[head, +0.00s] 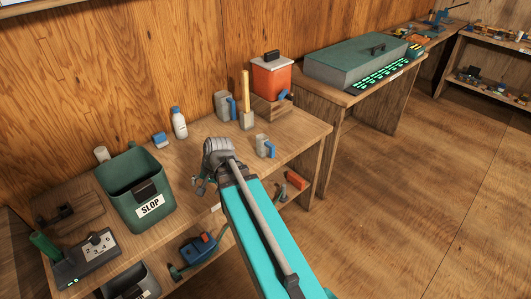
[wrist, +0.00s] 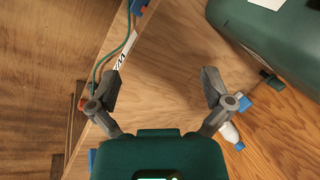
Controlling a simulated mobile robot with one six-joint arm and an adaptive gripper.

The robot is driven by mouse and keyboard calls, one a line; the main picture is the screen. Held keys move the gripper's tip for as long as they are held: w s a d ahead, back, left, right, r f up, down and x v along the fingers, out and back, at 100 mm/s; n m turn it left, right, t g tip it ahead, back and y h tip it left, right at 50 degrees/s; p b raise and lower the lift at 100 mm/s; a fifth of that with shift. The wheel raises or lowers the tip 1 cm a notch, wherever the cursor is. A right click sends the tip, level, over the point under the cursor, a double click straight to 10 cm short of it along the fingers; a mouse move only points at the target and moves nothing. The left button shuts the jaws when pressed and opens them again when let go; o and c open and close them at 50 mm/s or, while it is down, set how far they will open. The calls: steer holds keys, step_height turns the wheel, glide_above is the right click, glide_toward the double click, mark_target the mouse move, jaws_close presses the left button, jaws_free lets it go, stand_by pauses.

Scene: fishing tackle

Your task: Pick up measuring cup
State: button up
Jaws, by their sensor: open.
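Two grey cups with blue handles stand on the workbench (head: 230,182) in the head view. The larger cup (head: 222,104) is toward the back, and the smaller cup (head: 262,146) is near the right front edge. I cannot tell which is the measuring cup. My gripper (head: 201,185) is over the bench's front edge, to the left of the smaller cup and apart from both. In the wrist view my gripper (wrist: 161,88) is open with nothing between its fingers.
A green SLOP bin (head: 136,190) stands left of my gripper. A white bottle (head: 180,123), a blue block (head: 159,139) and a wooden-handled tool (head: 246,105) stand behind. An orange box (head: 271,78) is at the back right. The bench between bin and gripper is clear.

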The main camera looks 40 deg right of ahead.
steer(key=w+d+f+m+t+y+b, duration=0.1)
steer(key=w+d+f+m+t+b, duration=0.15)
steer(key=d+m, duration=0.55)
steer(key=m+t+h+b, duration=0.4)
steer(key=m+t+b, duration=0.4)
steer(key=m, duration=1)
glide_toward(266, 141)
steer(key=v, duration=0.3)
steer(key=shift+s+d, duration=0.3)
steer(key=shift+d, duration=0.1)
steer(key=shift+y, duration=0.4)
steer(key=b+x, duration=0.2)
steer(key=x, duration=0.5)
steer(key=shift+w+d+f+b, duration=0.1)
steer(key=shift+w+f+b, duration=0.1)
steer(key=shift+w+b, duration=0.2)
steer(key=shift+w+f, duration=0.1)
steer(key=shift+w, duration=0.3)
